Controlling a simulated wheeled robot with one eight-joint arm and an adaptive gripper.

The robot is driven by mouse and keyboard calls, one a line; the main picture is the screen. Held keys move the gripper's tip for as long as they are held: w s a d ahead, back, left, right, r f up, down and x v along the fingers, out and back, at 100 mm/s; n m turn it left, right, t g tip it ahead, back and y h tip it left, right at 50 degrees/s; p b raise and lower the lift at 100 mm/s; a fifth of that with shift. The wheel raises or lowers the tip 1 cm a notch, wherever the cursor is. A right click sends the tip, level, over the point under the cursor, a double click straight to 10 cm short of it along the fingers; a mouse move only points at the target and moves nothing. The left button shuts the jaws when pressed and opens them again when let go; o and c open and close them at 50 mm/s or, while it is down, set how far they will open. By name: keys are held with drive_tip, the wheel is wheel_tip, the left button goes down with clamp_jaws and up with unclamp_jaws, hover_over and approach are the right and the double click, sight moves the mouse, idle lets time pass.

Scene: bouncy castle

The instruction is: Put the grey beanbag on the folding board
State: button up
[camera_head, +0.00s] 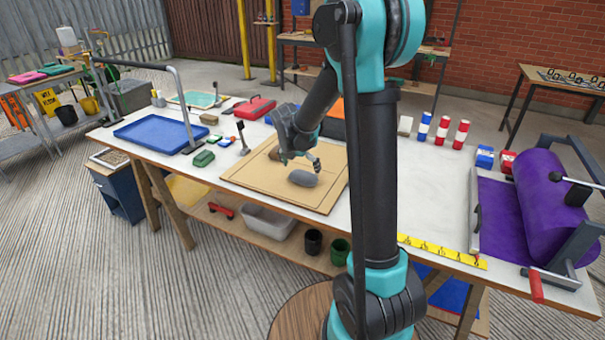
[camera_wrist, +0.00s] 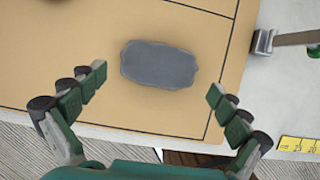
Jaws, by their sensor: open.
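The grey beanbag (camera_head: 303,178) lies flat on the tan folding board (camera_head: 247,173), near its front right part. In the wrist view the grey beanbag (camera_wrist: 159,65) lies between and beyond my fingertips, with bare board (camera_wrist: 50,40) around it. My gripper (camera_head: 300,160) is over the board just above the beanbag, and nothing is held. In the wrist view my gripper (camera_wrist: 158,85) has its two green fingers spread wide, one on each side of the beanbag and apart from it. The gripper and arm hide part of the board's back area in the head view.
A brown item (camera_head: 275,154) lies on the board behind the beanbag. A blue tray (camera_head: 155,132) and a green pouch (camera_head: 204,158) are to the left. A yellow tape (camera_head: 440,250) runs along the front edge at right.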

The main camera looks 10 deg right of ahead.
drive_tip(key=v, duration=0.8)
drive_tip(key=s+d+f+m+y, duration=0.1)
drive_tip(key=s+d+f+m, duration=0.1)
drive_tip(key=s+m, duration=0.6)
drive_tip(key=s+d+f+m+y, duration=0.1)
drive_tip(key=s+f+m, duration=0.3)
drive_tip(key=s+m, duration=0.5)
drive_tip(key=s+d+f+m, duration=0.3)
drive_tip(key=s+d+m, duration=0.1)
drive_tip(key=s+m, duration=0.5)
drive_tip(key=m, duration=0.2)
drive_tip(key=shift+s+f+m+y, duration=0.25)
drive_tip(key=shift+m+y, duration=0.15)
drive_tip(key=shift+d, duration=0.15)
